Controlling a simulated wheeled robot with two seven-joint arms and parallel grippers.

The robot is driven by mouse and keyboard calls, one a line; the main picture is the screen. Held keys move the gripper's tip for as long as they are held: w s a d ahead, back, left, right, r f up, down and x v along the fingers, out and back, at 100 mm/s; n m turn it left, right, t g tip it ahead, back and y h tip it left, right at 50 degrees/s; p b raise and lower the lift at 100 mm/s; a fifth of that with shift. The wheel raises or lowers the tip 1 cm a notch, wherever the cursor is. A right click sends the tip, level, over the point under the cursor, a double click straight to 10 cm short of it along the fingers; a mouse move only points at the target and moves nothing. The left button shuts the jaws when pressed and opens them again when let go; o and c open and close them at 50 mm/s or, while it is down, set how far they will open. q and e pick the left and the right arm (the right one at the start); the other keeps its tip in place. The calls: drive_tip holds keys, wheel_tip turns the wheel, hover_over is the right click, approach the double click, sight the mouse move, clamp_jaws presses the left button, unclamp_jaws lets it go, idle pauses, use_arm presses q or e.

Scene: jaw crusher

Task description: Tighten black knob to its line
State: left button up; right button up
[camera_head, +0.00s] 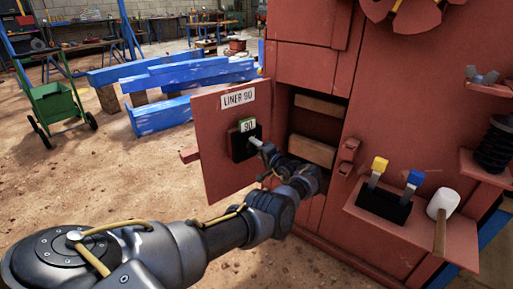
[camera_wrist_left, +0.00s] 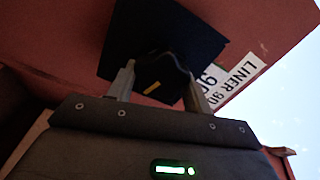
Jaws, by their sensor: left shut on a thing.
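The red door panel (camera_head: 215,130) stands open on the crusher. It carries a white "LINER 90" label (camera_head: 238,98), a small green-edged "90" tag (camera_head: 247,125) and a black square plate (camera_head: 238,148). My left gripper (camera_head: 257,143) reaches the plate from the right. In the left wrist view its two fingers (camera_wrist_left: 158,84) are shut on the black knob (camera_wrist_left: 160,68), one on each side. A short yellow mark (camera_wrist_left: 152,88) shows on the knob, tilted in the picture. The black plate (camera_wrist_left: 165,30) lies behind it. I cannot make out the target line. My right gripper is not in view.
Blue beams (camera_head: 185,75) and a green cart (camera_head: 57,107) stand behind.

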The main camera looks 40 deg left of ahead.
use_arm(q)
drive_tip(key=shift+f+m, duration=0.1)
drive_tip(key=shift+m, duration=0.7)
drive_tip(key=o, duration=1)
drive_tip(key=shift+d, duration=0.1)
drive_tip(key=p+v, duration=0.2)
drive_tip(key=v, duration=0.8)
drive_tip(key=shift+d+p, duration=0.3)
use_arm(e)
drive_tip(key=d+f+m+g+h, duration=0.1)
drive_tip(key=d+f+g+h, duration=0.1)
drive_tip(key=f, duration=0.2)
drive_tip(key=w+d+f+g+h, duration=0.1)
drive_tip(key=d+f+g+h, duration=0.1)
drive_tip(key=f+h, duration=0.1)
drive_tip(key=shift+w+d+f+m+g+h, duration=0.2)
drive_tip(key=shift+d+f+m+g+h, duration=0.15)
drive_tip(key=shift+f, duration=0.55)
